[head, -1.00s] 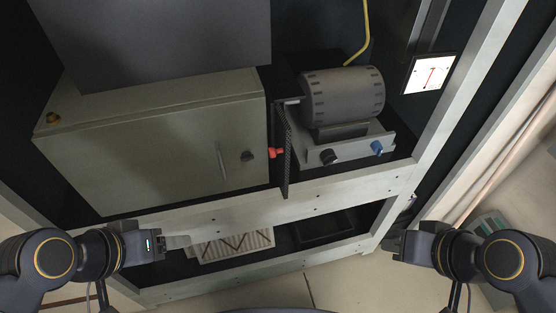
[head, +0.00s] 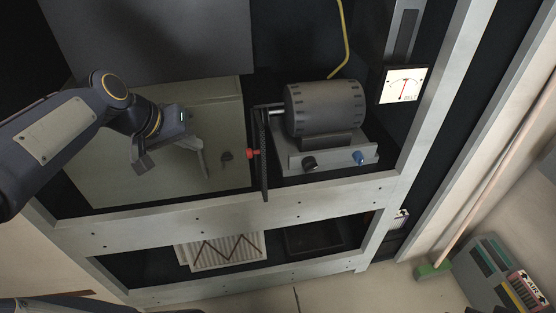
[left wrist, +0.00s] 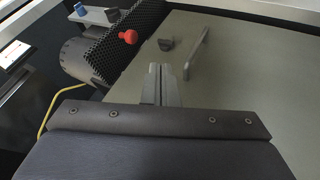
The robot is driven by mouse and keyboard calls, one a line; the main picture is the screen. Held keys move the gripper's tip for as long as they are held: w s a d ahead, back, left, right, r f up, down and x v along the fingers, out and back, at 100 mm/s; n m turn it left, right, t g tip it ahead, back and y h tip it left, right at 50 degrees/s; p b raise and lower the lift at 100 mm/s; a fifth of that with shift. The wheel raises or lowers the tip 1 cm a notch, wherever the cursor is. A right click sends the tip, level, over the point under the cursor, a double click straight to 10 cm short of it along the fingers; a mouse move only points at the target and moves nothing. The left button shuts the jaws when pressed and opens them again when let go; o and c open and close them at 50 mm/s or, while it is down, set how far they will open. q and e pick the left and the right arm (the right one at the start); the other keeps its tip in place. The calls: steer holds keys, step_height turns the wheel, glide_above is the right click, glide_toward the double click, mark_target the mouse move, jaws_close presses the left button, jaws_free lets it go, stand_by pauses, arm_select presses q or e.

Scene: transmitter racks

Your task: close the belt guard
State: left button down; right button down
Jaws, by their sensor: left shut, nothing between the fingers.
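The belt guard (head: 264,160) is a black perforated panel. In the head view it shows nearly edge-on, standing out towards me between the grey cabinet and the motor (head: 323,108). A red knob (head: 252,153) sticks out of its left face. The left wrist view shows the guard's mesh face (left wrist: 108,52) and the red knob (left wrist: 128,36) at upper left. My left gripper (head: 194,146) is shut and empty in front of the cabinet, left of the knob and apart from it. Its closed fingers (left wrist: 161,78) point towards the cabinet side. My right gripper is not in view.
The grey-green cabinet (head: 105,185) has a bar handle and a dark latch (head: 226,156) close to my left gripper. A rack crossbar (head: 150,226) runs below. The motor base has a black and a blue knob (head: 359,157). A meter (head: 403,86) hangs at right.

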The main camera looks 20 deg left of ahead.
arm_select(q)
steer(key=x, duration=0.3)
steer(key=d+x, duration=0.1)
steer(key=x, duration=0.3)
steer(key=w+r+p+x, duration=0.1)
steer(key=x, duration=0.3)
steer(key=shift+w+d, duration=0.1)
steer(key=shift+d, duration=0.2)
steer(key=shift+w+d, duration=0.35)
steer(key=shift+d, duration=0.25)
